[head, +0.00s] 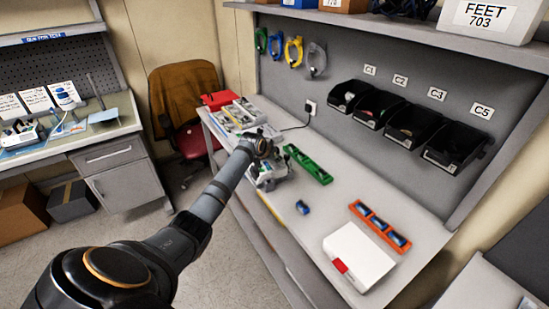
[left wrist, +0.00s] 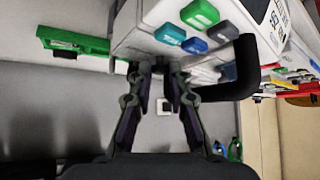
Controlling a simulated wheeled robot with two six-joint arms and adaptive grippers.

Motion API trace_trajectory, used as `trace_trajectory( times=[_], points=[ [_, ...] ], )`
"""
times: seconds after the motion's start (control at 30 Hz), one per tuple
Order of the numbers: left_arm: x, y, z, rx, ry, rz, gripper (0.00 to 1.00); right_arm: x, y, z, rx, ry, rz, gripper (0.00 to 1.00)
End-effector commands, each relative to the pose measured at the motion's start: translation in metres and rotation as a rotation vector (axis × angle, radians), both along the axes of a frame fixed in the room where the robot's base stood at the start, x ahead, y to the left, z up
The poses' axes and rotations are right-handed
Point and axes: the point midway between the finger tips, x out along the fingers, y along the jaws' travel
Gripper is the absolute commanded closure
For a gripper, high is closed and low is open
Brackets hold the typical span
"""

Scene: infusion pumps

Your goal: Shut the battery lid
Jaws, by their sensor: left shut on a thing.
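A white infusion pump (head: 270,183) stands on the bench beyond my left arm. In the left wrist view the pump (left wrist: 150,38) fills the top, with green, blue and grey buttons and a black handle (left wrist: 243,70). My left gripper (left wrist: 159,68) reaches the pump's edge, with its fingertips closed on a part of it. That part is hidden between the fingers, so I cannot tell whether it is the battery lid. In the head view the wrist hides the fingertips and part of the pump. My right gripper is in neither view.
A green tray (head: 308,164) lies just right of the pump, a small blue block (head: 302,207) in front. An orange tray (head: 380,226) with blue blocks and a white box (head: 358,256) are further right. Black bins (head: 455,146) hang behind. The bench between is clear.

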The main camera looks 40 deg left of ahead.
Motion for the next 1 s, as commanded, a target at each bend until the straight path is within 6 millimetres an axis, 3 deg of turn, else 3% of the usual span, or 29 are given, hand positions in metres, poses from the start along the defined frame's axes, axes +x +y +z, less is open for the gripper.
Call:
trace_trajectory(
  times=[0.13,0.17,0.3,0.7,1.0],
  points=[
    [-0.001,0.000,-0.001,0.000,0.003,0.000,1.00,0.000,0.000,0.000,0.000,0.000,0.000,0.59],
    [-0.001,0.000,-0.001,0.000,0.003,0.001,0.78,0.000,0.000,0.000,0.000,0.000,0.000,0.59],
    [-0.001,0.000,-0.001,0.000,0.002,0.001,0.59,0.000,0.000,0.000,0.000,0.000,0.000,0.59],
    [-0.006,0.001,0.006,0.004,0.001,0.001,0.59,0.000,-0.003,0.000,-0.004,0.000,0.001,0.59],
    [-0.050,-0.004,0.054,0.008,0.001,0.000,0.59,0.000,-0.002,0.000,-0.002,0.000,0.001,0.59]
  ],
)
